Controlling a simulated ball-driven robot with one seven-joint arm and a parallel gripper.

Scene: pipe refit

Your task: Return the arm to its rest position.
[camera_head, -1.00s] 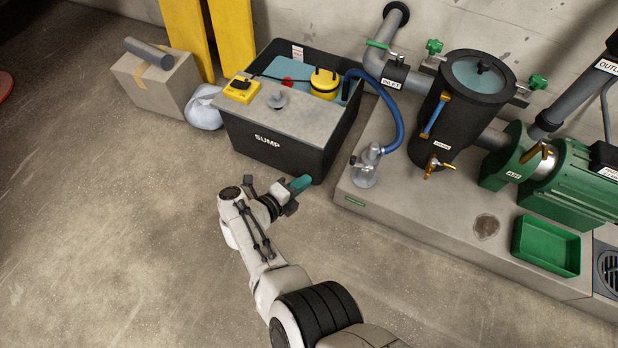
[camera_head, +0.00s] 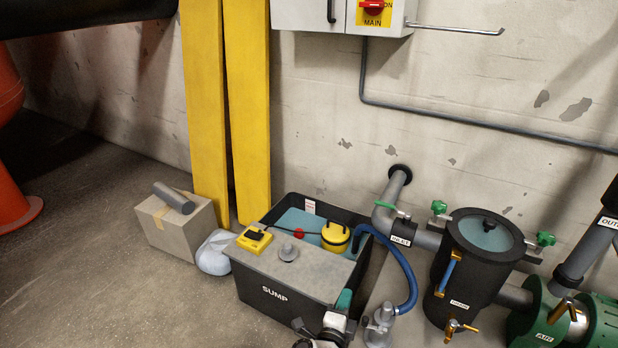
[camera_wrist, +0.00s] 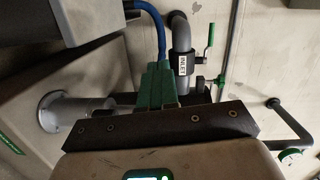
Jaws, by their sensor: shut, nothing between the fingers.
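My gripper (camera_head: 343,300) shows at the bottom of the head view, with its green fingers pointing up in front of the right part of the sump's front. The wrist and part of the arm show below it; the rest is below the frame. In the wrist view the green fingers of my gripper (camera_wrist: 158,88) are together, with nothing seen between them. I cannot tell whether the fingers touch the sump.
The black sump (camera_head: 272,295) stands left of the gripper. A blue hose (camera_head: 408,275) runs to a grey fitting (camera_head: 379,325) at its right. The black strainer (camera_head: 470,265) and green pump (camera_head: 535,325) stand further right. Floor (camera_head: 110,295) is clear at left.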

